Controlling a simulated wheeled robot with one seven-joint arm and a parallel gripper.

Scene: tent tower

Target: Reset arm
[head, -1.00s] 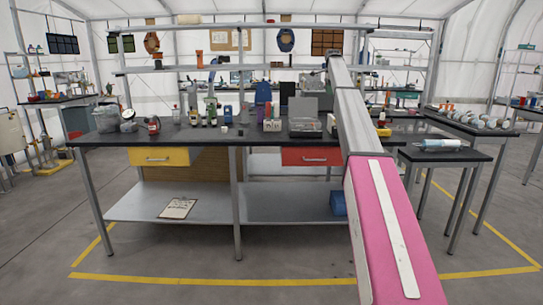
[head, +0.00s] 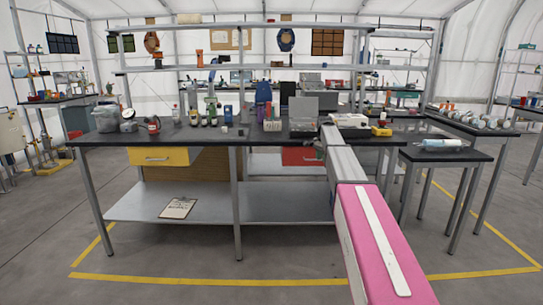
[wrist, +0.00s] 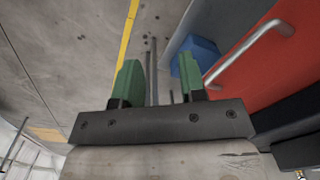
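My gripper (wrist: 159,80) shows in the wrist view with its two green fingers spread apart and nothing between them. Beyond the fingers are the concrete floor, a yellow floor line and a metal table leg. The red drawer (wrist: 262,58) with its metal handle is at the right of the wrist view, with a blue object (wrist: 202,48) beside it. In the head view my pink and grey arm runs up from the lower right to the front of the workbench (head: 192,139), partly covering the red drawer (head: 300,156). The gripper's fingers are not clear there.
The bench carries jars, bottles, an open grey case (head: 303,118) and a yellow item (head: 381,131). A clipboard (head: 178,208) lies on its lower shelf. A side table (head: 446,154) stands to the right. The floor in front is clear, with yellow lines.

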